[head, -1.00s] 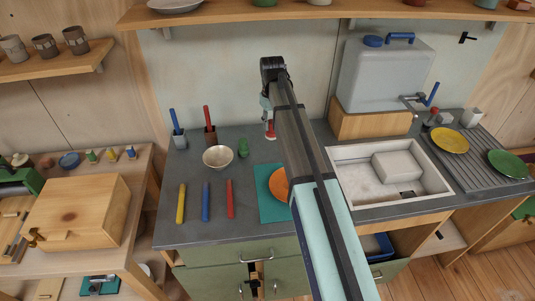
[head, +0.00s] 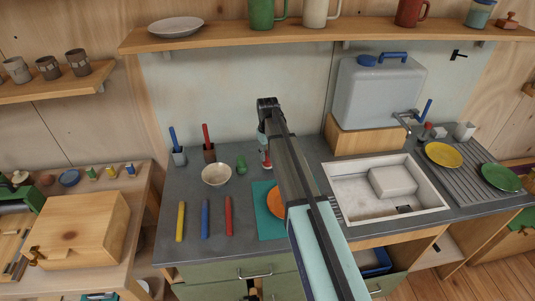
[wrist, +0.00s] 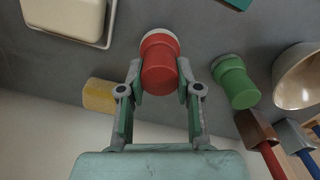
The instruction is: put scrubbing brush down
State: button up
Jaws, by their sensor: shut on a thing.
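The scrubbing brush (wrist: 159,66) is a red, rounded piece with a pale rim at its far end. My gripper (wrist: 159,88) is shut on it, one finger on each side, in the wrist view. In the head view the brush (head: 266,158) hangs under my gripper (head: 264,140), pale rim down, over the back of the grey counter (head: 180,240). The view does not show clearly whether the rim touches the counter. My arm hides the area just right of the brush.
A green shaker-like piece (wrist: 236,82) and a cream bowl (head: 216,174) stand left of the brush in the head view. A yellow piece (wrist: 98,95) and a cream block (wrist: 66,16) lie on its other side. An orange plate (head: 274,200) sits nearer the front.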

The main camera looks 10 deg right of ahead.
jog(key=shift+f, duration=0.5)
jog(key=o, duration=1.1)
jog(key=shift+f, duration=0.15)
notch_tip(320, 180, up, 12)
jog(key=b, duration=0.4)
jog(key=shift+r, duration=0.2)
